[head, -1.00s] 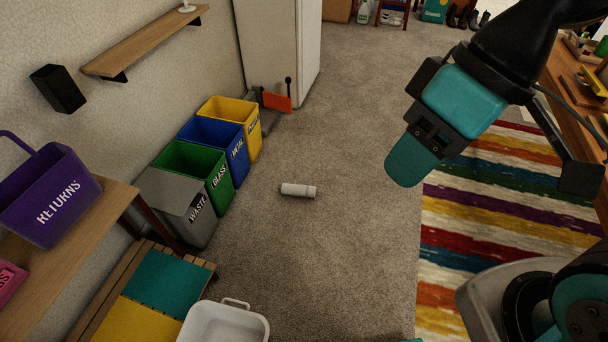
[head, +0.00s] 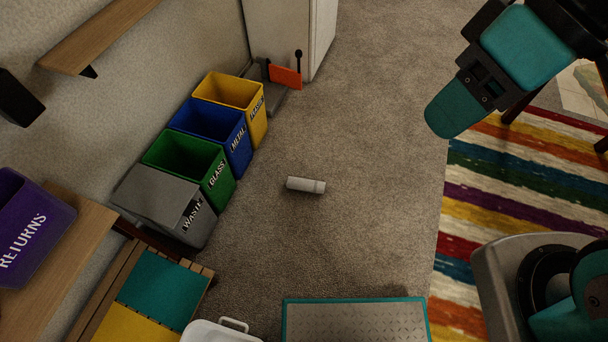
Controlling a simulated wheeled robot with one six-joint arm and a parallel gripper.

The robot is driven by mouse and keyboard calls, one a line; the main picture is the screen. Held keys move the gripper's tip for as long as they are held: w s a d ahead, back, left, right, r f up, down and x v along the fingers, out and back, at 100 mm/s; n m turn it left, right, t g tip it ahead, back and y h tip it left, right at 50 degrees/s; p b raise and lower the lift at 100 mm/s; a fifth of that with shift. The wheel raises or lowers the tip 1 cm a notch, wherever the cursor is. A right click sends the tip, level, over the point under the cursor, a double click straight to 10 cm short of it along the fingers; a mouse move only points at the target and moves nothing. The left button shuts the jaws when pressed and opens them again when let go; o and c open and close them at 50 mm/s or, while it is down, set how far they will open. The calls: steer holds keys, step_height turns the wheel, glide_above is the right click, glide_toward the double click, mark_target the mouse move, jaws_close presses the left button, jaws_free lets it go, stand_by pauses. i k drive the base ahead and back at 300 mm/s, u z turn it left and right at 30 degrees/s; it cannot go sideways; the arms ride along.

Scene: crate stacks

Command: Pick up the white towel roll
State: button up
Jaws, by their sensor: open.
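The white towel roll (head: 306,185) lies on its side on the grey-brown carpet, near the middle of the head view. It is to the right of the row of bins and nothing touches it. My gripper (head: 455,112) is up at the right of the view, well apart from the roll, above the edge of the striped rug. It is open, and I see nothing in it. Its far side is hidden by its own body.
Grey, green (head: 188,165), blue and yellow bins line the left wall. A white tub (head: 215,332) and a wooden pallet (head: 205,275) are at lower left. The striped rug (head: 530,180) is at right. Carpet around the roll is clear.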

mark_target(295, 184)
steer(key=u, duration=0.35)
steer(key=i, duration=1.45)
steer(key=u, duration=0.1)
